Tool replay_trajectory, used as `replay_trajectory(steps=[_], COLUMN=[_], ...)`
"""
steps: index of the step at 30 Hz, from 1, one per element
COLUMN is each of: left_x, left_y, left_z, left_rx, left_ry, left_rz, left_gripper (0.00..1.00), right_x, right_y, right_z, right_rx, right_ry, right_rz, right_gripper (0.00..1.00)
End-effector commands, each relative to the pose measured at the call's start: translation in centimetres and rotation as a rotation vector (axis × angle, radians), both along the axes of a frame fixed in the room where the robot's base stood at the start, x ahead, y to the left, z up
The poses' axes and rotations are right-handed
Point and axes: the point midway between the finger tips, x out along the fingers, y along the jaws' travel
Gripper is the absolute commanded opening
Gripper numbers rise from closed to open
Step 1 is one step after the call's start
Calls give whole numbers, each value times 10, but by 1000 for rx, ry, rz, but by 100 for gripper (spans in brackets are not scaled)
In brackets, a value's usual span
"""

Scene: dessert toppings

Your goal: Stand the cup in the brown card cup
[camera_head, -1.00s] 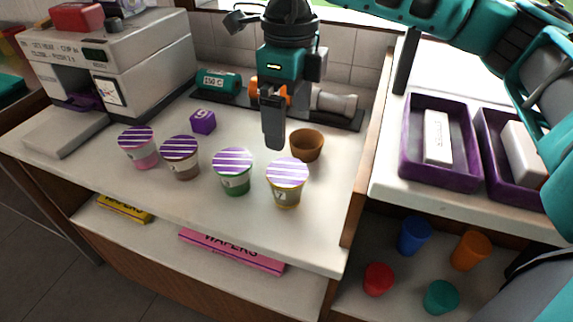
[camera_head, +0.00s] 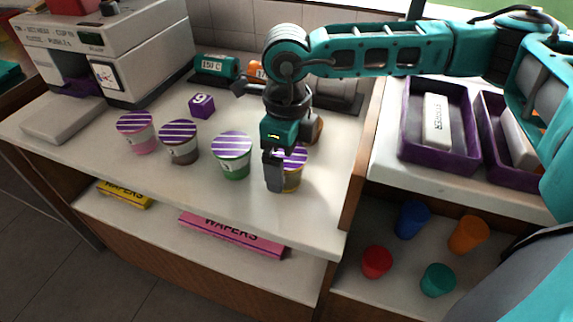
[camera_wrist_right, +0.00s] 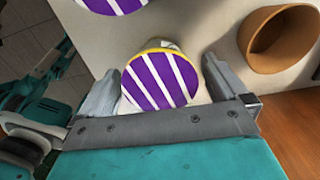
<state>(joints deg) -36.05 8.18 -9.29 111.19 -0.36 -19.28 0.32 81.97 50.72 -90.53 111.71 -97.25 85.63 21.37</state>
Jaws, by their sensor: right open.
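The brown card cup (camera_wrist_right: 280,38) stands open on the counter at the right of the right wrist view. In the head view it is mostly hidden behind my right gripper (camera_head: 274,170). A yellow cup with a purple-and-white striped lid (camera_wrist_right: 160,78) sits between the open fingers of my right gripper in the wrist view; it also shows partly behind the gripper in the head view (camera_head: 293,170). Three more striped-lid cups stand in a row to its left: green (camera_head: 232,155), brown (camera_head: 180,142) and pink (camera_head: 137,132). My left gripper is not in view.
A purple block (camera_head: 202,105) lies behind the row. A grey machine (camera_head: 125,55) stands at the back left. Purple trays (camera_head: 405,140) are on the right counter. Coloured cups (camera_head: 411,220) stand on the lower shelf, and wafer boxes (camera_head: 230,237) lie under the counter.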

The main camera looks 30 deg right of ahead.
Motion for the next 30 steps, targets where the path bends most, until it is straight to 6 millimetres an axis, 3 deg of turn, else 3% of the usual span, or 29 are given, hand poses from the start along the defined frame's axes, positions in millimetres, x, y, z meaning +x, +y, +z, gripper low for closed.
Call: replay_trajectory(steps=[7, 26, 30], left_x=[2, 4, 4], left_y=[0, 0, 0], left_z=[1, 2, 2], left_rx=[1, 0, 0], left_ry=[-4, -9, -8], left_rz=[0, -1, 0], left_gripper=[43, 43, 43], right_x=[0, 0, 0], right_y=[0, 0, 0], right_z=[-2, -1, -1], right_rx=[0, 0, 0], right_ry=[0, -1, -1], right_rz=[1, 0, 0], right_gripper=[100, 40, 37])
